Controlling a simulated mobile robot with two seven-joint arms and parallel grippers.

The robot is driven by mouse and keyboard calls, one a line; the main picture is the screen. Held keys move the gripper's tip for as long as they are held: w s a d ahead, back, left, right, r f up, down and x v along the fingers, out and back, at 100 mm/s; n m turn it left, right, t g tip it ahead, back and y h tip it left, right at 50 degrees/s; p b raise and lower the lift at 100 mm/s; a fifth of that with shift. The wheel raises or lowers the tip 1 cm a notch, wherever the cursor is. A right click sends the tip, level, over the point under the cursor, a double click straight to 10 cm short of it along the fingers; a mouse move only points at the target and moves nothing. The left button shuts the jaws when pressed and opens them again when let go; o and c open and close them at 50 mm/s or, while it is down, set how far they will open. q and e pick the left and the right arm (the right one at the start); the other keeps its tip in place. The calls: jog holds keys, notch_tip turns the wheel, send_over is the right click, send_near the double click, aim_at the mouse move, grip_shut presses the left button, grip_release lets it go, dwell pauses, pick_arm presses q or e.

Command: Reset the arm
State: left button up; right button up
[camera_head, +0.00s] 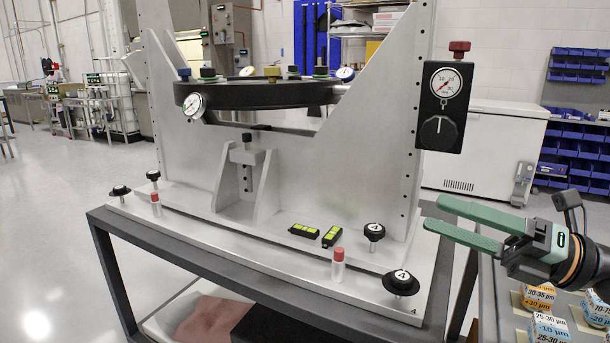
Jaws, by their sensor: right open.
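My right gripper (470,224) comes in from the right. Its two green fingers are apart, with nothing between them. It is in front of the right side of the mirror fixture (290,150), above the gap between the fixture's cart and the table at the right. The fixture is a grey metal frame holding a dark round ring (255,94). A gauge box (444,107) with a dial, a dark knob and a red cap is on its right upright, above and left of the gripper. My left gripper is not in view.
The fixture stands on a dark-framed cart (255,298). Black knobs (400,281), red-capped vials (338,265) and two black-and-yellow blocks (331,236) are on its base. Small labelled boxes (548,328) sit on the table at lower right. A white chest (482,150) and blue bins (578,65) are behind.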

jog(key=s+a+f+m+t+h, duration=0.2)
jog(key=s+f+m+t+h, duration=0.15)
jog(key=f+m, duration=0.45)
jog(key=s+a+f+m+t+h, duration=0.2)
jog(key=a+f+m+t+h, duration=0.15)
jog(key=m, duration=0.85)
jog(key=s+a+f+m+t+h, duration=0.2)
jog(key=f+m+t, duration=0.2)
jog(key=f+m, duration=0.4)
pick_arm(q)
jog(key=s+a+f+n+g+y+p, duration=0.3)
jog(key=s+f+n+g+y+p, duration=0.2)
jog(key=p, duration=1.9)
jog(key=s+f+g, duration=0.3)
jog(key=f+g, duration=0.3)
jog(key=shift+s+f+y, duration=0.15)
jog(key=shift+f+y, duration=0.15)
pick_arm(e)
jog(key=s+d+f+m+g+h, duration=0.3)
jog(key=s+f+m+g+h, duration=0.3)
jog(key=f+g, duration=0.5)
jog(key=s+m, duration=0.1)
jog(key=s, duration=0.1)
jog(key=shift+s+m+h, duration=0.3)
jog(key=shift+m, duration=0.1)
